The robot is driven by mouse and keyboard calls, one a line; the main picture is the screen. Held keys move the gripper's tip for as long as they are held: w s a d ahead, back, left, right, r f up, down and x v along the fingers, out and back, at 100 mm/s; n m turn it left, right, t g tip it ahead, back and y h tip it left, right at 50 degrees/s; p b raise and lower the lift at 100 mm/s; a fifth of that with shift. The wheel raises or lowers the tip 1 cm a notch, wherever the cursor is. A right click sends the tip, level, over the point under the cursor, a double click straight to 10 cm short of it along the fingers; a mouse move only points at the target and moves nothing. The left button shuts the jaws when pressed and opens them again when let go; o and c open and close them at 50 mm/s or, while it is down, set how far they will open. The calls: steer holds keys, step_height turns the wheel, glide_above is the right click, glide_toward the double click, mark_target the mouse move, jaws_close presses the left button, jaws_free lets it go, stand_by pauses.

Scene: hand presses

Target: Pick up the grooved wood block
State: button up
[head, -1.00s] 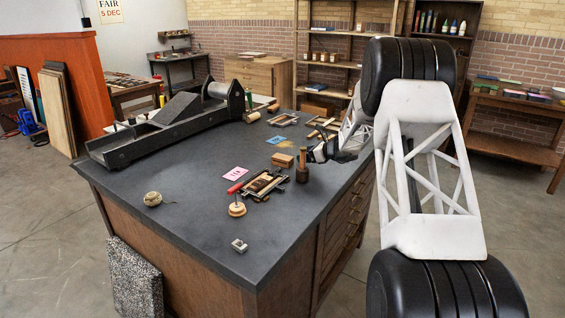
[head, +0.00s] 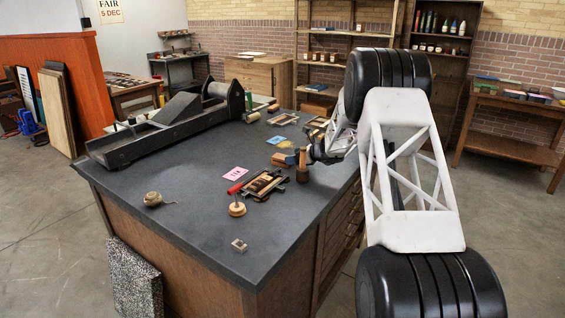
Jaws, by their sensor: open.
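A small wood block (head: 279,160), which looks like the grooved wood block, lies on the dark worktop right of the middle. Its grooves are too small to make out. My gripper (head: 296,157) is open and low over the worktop, reaching in from the right. Its fingertips are at the right end of the block and seem to overlap it. I cannot tell whether they touch it.
A pink card (head: 235,173) and blue card (head: 283,119) lie flat. A twine ball (head: 153,199) and small square piece (head: 239,245) sit forward. A long press (head: 165,125) fills the back left. The left middle is clear.

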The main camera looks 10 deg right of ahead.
mark_target(283, 161)
steer(key=shift+x, duration=2.45)
steer(key=shift+c, duration=0.5)
steer(key=c, duration=1)
